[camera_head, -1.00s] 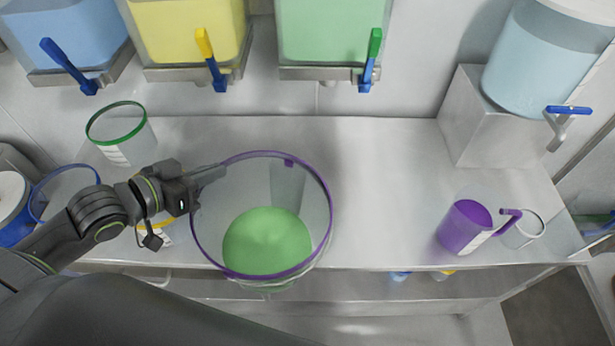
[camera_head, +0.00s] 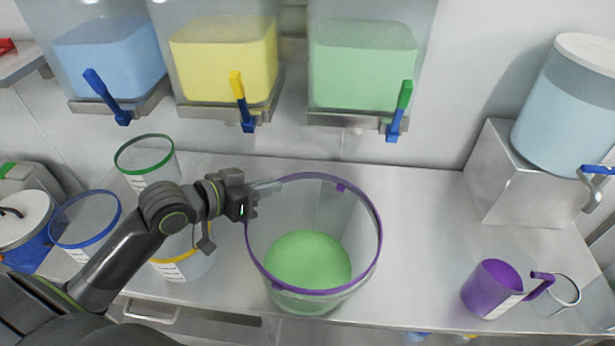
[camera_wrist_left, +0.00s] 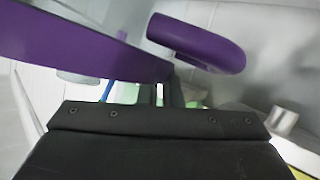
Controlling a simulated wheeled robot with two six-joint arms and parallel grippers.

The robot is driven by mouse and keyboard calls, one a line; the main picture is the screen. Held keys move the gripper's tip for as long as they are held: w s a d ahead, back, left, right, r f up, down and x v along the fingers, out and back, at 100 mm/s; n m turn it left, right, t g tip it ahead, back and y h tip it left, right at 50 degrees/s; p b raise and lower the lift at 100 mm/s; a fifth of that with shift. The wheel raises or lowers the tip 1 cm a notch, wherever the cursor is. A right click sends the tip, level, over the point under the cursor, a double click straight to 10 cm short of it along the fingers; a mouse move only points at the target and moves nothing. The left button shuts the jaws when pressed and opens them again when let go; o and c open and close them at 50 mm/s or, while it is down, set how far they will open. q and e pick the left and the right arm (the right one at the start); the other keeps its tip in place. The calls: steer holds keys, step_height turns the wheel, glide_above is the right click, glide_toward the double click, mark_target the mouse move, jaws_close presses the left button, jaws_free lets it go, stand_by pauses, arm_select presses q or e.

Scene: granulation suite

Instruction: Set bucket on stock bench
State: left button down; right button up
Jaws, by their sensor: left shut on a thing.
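The bucket (camera_head: 345,262) is clear with a purple rim and holds green material. In the head view it is over the front middle of the metal stock bench (camera_head: 425,220); I cannot tell whether its base touches the bench. My left gripper (camera_head: 268,187) is shut on the bucket's rim at its upper left. In the left wrist view the purple rim (camera_wrist_left: 80,45) runs close in front of the jaws (camera_wrist_left: 168,92), with a rounded purple part (camera_wrist_left: 198,42) beside it. My right gripper is not in view.
Clear containers with green (camera_head: 147,157), blue (camera_head: 85,222) and yellow (camera_head: 185,262) rims stand left of the bucket. Blue, yellow and green dispensers (camera_head: 360,65) hang above. The bench between bucket and jug is clear.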

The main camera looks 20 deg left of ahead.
arm_select(q)
steer(key=p+x, duration=0.2)
steer(key=x, duration=0.8)
steer(key=shift+w+d+r, duration=0.2)
steer(key=shift+w+r, duration=0.1)
steer(key=c, duration=2)
jaws_free()
steer(key=shift+f, duration=0.2)
steer(key=o, duration=0.4)
steer(key=shift+s+a+r, duration=0.2)
steer(key=shift+s+a, duration=0.1)
steer(key=shift+s, duration=0.15)
glide_toward(303, 178)
steer(key=shift+w+a+f, duration=0.25)
steer(key=shift+f, duration=0.2)
steer(key=shift+w+a+f, duration=0.25)
steer(key=shift+f, duration=0.15)
